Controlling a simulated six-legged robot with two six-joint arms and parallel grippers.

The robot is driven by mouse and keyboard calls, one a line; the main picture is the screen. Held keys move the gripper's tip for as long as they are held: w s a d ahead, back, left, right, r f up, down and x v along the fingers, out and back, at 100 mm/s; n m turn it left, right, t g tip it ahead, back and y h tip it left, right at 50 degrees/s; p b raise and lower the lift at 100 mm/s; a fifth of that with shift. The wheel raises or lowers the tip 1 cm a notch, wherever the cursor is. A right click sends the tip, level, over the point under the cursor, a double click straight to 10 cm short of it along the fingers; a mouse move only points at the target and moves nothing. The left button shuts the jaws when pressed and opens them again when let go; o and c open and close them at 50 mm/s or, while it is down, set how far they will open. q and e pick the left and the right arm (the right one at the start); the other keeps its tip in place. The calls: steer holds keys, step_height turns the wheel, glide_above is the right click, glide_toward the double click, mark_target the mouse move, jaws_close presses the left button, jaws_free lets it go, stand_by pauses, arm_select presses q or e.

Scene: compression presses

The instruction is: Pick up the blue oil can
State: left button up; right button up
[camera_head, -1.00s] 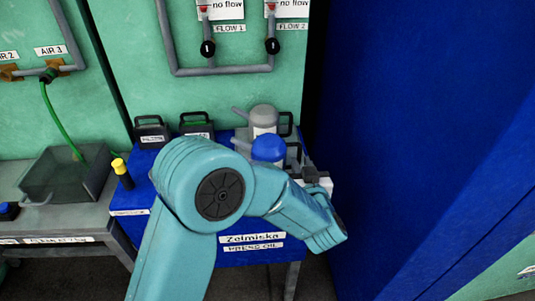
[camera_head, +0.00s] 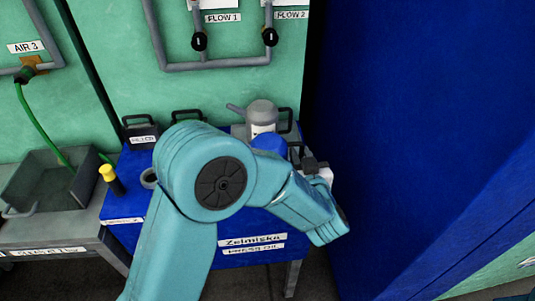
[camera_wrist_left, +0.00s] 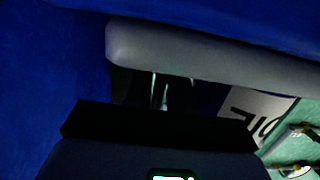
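The blue oil can (camera_head: 268,144) stands on the blue press oil table, with only its blue top and part of its dark handle showing. My left arm hides its lower body. My left gripper (camera_head: 313,166) is at the right side of the can, close to its handle; contact cannot be told. In the left wrist view, a grey bar (camera_wrist_left: 210,58), which looks like a can handle, crosses just beyond my dark gripper part (camera_wrist_left: 160,125). A white label (camera_wrist_left: 252,113) ending in "IL" shows behind it. The finger gap is unclear. My right gripper is out of view.
A grey oil can (camera_head: 261,117) stands just behind the blue one. A large blue wall (camera_head: 410,130) rises close on the right.

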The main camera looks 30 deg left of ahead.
arm_select(q)
steer(key=shift+s, duration=0.1)
steer(key=shift+d, duration=0.1)
jaws_close()
steer(key=shift+r, duration=0.1)
stand_by(1.1)
